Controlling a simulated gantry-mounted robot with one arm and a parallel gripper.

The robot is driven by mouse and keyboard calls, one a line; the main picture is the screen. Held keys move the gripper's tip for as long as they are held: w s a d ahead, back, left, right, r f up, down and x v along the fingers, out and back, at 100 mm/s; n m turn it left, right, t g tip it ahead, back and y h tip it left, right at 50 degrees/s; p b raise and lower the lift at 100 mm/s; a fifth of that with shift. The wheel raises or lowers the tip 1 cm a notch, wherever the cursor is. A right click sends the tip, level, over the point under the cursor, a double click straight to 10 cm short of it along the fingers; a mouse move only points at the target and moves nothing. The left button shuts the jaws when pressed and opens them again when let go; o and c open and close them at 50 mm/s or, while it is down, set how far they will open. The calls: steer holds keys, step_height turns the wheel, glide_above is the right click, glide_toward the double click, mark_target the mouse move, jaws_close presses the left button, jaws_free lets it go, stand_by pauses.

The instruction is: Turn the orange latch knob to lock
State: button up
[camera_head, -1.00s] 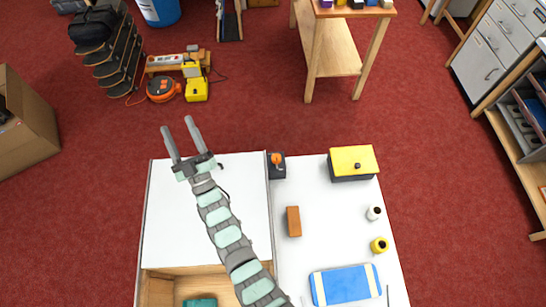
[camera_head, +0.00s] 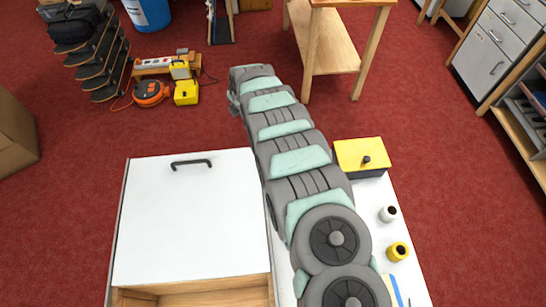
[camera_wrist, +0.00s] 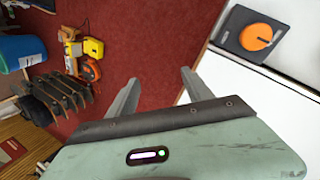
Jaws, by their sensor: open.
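The orange latch knob (camera_wrist: 257,37) sits on a dark square base (camera_wrist: 243,45) in the upper right of the wrist view, on the edge of the white bench top. A pale pointer mark shows on the knob. In the head view my arm hides the knob. My gripper (camera_wrist: 158,88) shows in the wrist view with its two grey fingers apart and nothing between them. The knob is off to the right of the fingers, not touched. In the head view the fingers are hidden behind my arm.
A yellow-lidded box (camera_head: 361,155), a white spool (camera_head: 388,214) and a yellow spool (camera_head: 398,252) stand to the right. Red floor lies beyond the bench.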

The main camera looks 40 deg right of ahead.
steer(key=s+d+r+n+g+y+b, duration=0.1)
steer(key=s+d+n+g+b, duration=0.2)
steer(key=s, duration=1.1)
steer(key=shift+g, duration=0.5)
steer(key=f, duration=1)
steer(key=shift+w+a, duration=0.3)
steer(key=shift+a, duration=0.1)
jaws_close()
